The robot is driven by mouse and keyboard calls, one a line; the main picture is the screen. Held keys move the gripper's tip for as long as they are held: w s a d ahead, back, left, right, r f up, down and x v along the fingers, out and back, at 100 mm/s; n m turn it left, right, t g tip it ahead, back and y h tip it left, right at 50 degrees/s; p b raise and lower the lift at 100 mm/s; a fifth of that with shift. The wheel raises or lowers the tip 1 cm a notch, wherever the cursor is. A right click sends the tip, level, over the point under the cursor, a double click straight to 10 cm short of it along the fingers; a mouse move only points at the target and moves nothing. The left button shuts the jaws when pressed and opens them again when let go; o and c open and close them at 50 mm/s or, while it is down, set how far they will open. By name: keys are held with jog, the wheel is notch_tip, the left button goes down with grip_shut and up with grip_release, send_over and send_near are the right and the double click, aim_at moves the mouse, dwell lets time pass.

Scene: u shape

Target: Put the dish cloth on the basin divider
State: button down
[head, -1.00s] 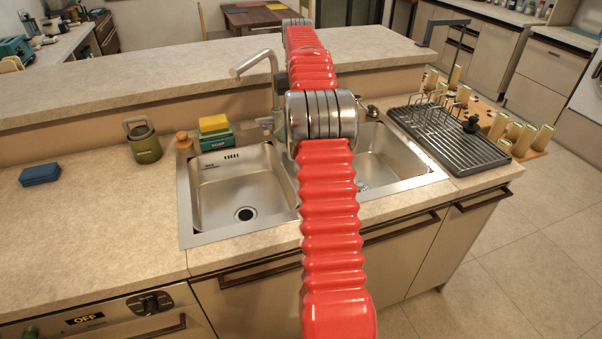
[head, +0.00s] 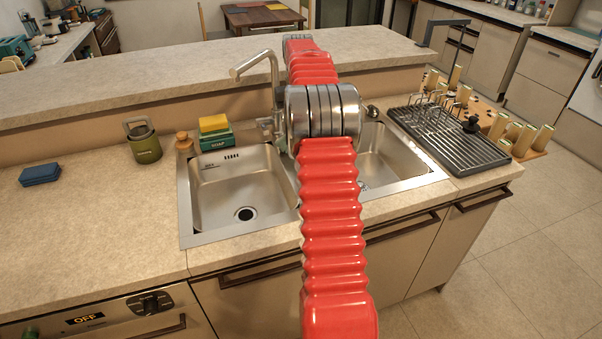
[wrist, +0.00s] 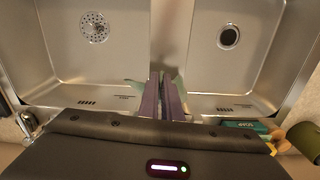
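In the wrist view my gripper (wrist: 164,98) points at the basin divider (wrist: 178,40), the metal strip between the two sink basins. Its two purple fingers are close together. Pale green fabric, the dish cloth (wrist: 134,87), shows at both sides of the fingers and seems pinched between them. The fingers hide most of it. I cannot tell whether the cloth touches the divider. In the head view my red arm hides the gripper, the cloth and most of the divider. The left basin (head: 232,188) and part of the right basin (head: 395,158) show there.
The faucet (head: 262,75) stands behind the sink, close to my arm. A soap box (head: 217,140) with a yellow sponge (head: 213,123) and a green canister (head: 144,146) stand at left. A blue sponge (head: 40,174) lies farther left. A dish rack (head: 455,140) is at right.

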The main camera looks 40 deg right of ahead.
jog(key=s+f, duration=0.1)
jog(key=a+f, duration=0.1)
jog(key=shift+s+a+f, duration=0.2)
jog(key=shift+s+f, duration=0.1)
jog(key=shift+s, duration=0.05)
jog(key=shift+s+a+f, duration=0.2)
jog(key=shift+s+a, duration=0.5)
jog(key=shift+s, duration=0.2)
jog(key=shift+s+a+f, duration=0.6)
jog(key=shift+s+a, duration=0.25)
jog(key=shift+s, duration=0.2)
jog(key=shift+s+a+f, duration=0.6)
jog(key=shift+s+a, duration=0.25)
jog(key=shift+s, duration=0.25)
jog(key=shift+s+a+f, duration=0.6)
jog(key=shift+s+a, duration=0.25)
jog(key=shift+s, duration=0.2)
jog(key=c, duration=1.6)
grip_release()
jog(key=shift+o, duration=0.2)
jog(key=shift+r, duration=0.1)
